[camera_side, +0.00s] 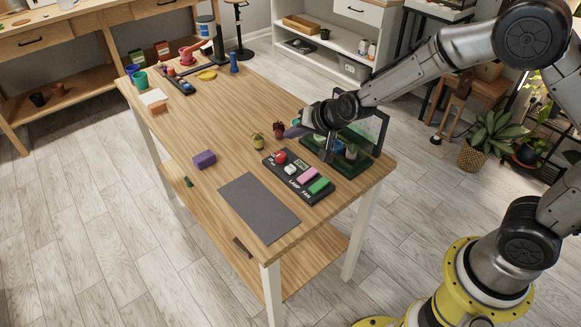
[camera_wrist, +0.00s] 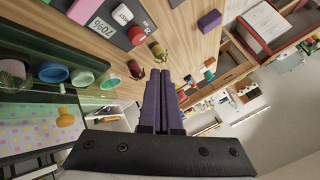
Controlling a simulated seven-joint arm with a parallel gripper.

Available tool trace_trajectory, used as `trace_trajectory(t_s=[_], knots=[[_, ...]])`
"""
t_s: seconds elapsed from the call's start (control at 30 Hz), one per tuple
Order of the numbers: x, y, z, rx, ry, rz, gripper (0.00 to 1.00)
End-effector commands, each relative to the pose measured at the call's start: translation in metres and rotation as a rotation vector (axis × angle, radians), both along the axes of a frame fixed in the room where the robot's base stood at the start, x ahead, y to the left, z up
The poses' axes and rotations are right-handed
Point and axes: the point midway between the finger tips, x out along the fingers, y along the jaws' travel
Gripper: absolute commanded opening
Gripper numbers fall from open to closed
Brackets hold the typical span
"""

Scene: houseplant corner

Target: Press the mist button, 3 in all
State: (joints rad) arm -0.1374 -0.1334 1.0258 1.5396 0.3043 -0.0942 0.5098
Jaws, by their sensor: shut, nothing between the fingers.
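A dark control panel (camera_side: 325,193) lies on the wooden table. It carries a red round button (camera_side: 280,157), a white piece (camera_side: 290,169), a pink button (camera_side: 307,175) and a green button (camera_side: 319,186). "LAMP" and "FAN" are readable near the pink and green buttons; the label by the red one is too small to read. In the wrist view, the red button (camera_wrist: 138,37) and a white plate with digits (camera_wrist: 102,25) show at the upper left. My gripper (camera_side: 293,131) is shut and empty, above the table behind the panel, apart from the red button. Its purple fingers (camera_wrist: 161,74) lie together.
A green-framed glass case (camera_side: 368,138) stands right of my gripper. A purple block (camera_side: 203,159) and a grey mat (camera_side: 258,206) lie left and in front.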

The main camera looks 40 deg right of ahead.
Motion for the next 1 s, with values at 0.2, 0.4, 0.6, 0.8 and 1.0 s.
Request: trace_trajectory(t_s=[0.2, 0.4, 0.6, 0.8, 1.0], knots=[[-0.001, 0.0, -0.021, -0.002, 0.003, 0.0, 0.0], [0.0, 0.0, -0.048, -0.002, 0.003, 0.0, 0.0], [0.0, 0.0, -0.071, -0.001, 0.001, 0.001, 0.0], [0.0, 0.0, -0.083, 0.0, 0.001, 0.001, 0.0], [0.0, 0.0, -0.086, 0.001, -0.001, 0.001, 0.0]])
